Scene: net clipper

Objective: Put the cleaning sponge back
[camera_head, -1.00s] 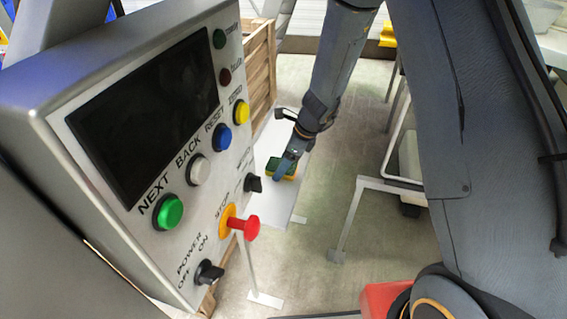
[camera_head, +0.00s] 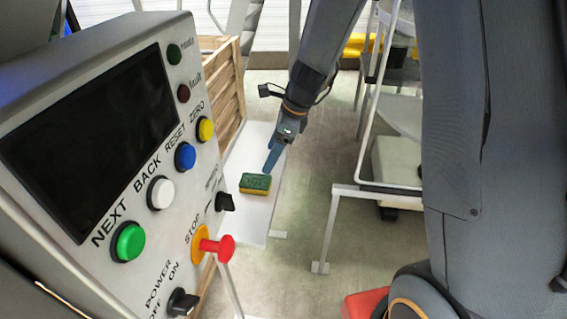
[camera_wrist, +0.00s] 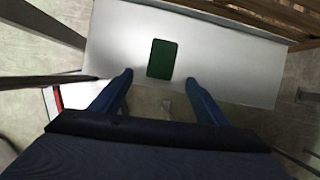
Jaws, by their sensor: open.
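The cleaning sponge (camera_head: 256,184), green on top and yellow below, lies flat on a white shelf (camera_head: 262,218). In the wrist view the sponge (camera_wrist: 162,59) shows as a dark green rectangle on the white surface (camera_wrist: 225,60). My gripper (camera_head: 271,162) is above the shelf beside the sponge, with nothing between its fingers. In the wrist view my gripper (camera_wrist: 162,78) has its two blue fingers wide apart, and the sponge shows beyond their tips. The sponge is clear of both fingers.
A control panel (camera_head: 110,150) with buttons and a red stop knob stands at the left, close to the shelf. A wooden crate (camera_head: 226,85) stands behind the shelf. A white metal frame (camera_head: 335,225) stands to the right, with bare floor between.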

